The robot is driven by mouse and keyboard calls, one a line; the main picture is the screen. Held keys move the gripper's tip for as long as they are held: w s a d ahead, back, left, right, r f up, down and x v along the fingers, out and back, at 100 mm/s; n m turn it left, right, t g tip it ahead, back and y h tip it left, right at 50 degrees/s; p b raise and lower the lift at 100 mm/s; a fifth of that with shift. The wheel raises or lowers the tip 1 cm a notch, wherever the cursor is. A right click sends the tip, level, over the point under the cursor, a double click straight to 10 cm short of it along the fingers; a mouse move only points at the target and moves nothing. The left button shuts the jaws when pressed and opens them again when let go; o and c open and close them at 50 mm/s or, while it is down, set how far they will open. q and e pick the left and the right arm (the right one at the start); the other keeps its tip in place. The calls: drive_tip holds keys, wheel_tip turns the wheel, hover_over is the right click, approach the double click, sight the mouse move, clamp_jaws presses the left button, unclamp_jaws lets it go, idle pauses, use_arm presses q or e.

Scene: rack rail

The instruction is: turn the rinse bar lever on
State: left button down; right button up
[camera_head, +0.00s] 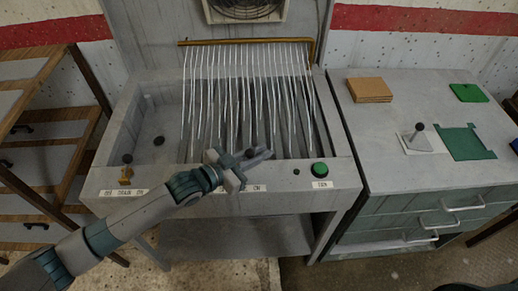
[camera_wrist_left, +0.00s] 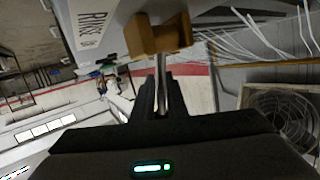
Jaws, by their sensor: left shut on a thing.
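The rinse lever shows in the left wrist view as a brass block (camera_wrist_left: 158,36) with a thin metal stem, beside a label (camera_wrist_left: 92,22) reading RINSE. My left gripper (camera_head: 258,157) is at the front ledge of the sink, above the partly covered rinse label (camera_head: 254,188). In the wrist view its dark fingers (camera_wrist_left: 161,95) are shut around the stem. In the head view the gripper hides most of the lever. The brass rinse bar (camera_head: 250,41) runs across the back, with many thin pale streams below it. My right gripper is out of view.
The drain lever (camera_head: 125,174) stands at the ledge's left end, and a green button (camera_head: 319,170) sits to the right. The right counter holds a brown stack (camera_head: 369,89), a grey knobbed piece (camera_head: 418,139) and a green plate (camera_head: 466,143).

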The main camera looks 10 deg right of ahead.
use_arm(q)
drive_tip(key=shift+s+f, duration=0.1)
drive_tip(key=shift+f, duration=0.05)
drive_tip(key=shift+d+r, duration=0.1)
drive_tip(key=shift+r, duration=0.1)
drive_tip(key=c, duration=1.8)
unclamp_jaws()
drive_tip(key=shift+c, duration=0.2)
drive_tip(key=o, duration=0.3)
drive_tip(key=shift+s+r, duration=0.1)
drive_tip(key=shift+r, duration=0.1)
drive_tip(key=shift+s+a, duration=0.1)
drive_tip(key=shift+a, duration=0.3)
drive_tip(key=shift+b+v, duration=2.35)
drive_tip(key=shift+v, duration=5.9)
drive_tip(key=shift+s+a+f, duration=0.1)
drive_tip(key=shift+f, duration=0.05)
